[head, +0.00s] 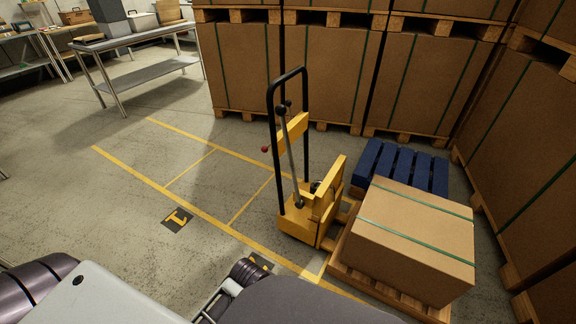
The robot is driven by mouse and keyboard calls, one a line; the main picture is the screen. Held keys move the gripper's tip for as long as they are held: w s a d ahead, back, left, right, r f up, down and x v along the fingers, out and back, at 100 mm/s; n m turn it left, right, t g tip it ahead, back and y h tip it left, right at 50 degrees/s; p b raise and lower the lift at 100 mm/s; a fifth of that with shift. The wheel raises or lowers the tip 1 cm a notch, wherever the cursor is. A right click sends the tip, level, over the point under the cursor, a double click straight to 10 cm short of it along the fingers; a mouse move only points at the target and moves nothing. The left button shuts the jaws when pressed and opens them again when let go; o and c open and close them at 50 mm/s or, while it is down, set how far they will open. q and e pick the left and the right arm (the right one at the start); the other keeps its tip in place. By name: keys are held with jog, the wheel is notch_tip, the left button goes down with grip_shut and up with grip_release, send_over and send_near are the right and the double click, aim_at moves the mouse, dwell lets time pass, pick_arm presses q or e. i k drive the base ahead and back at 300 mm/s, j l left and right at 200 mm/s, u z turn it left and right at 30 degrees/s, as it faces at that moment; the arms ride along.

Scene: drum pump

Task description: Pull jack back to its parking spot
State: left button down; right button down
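The jack (297,215) stands upright in the middle of the head view. It has a yellow body, a tall black loop handle (274,140) and a grey lever. Neither gripper is clearly visible; parts of my body and arms fill the bottom edge.
A blue pallet (401,168) lies behind the box. Tall strapped cartons on pallets (332,72) wall off the back and right. A metal table (148,73) stands at the back left. The floor left of the jack is clear.

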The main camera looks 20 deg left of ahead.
aim_at(294, 221)
jog(key=i+j+z, duration=0.2)
jog(key=j+z, duration=0.2)
jog(key=j, duration=1.4)
jog(key=k+j+z, duration=0.1)
jog(key=j+z, duration=0.25)
jog(key=j, duration=1.45)
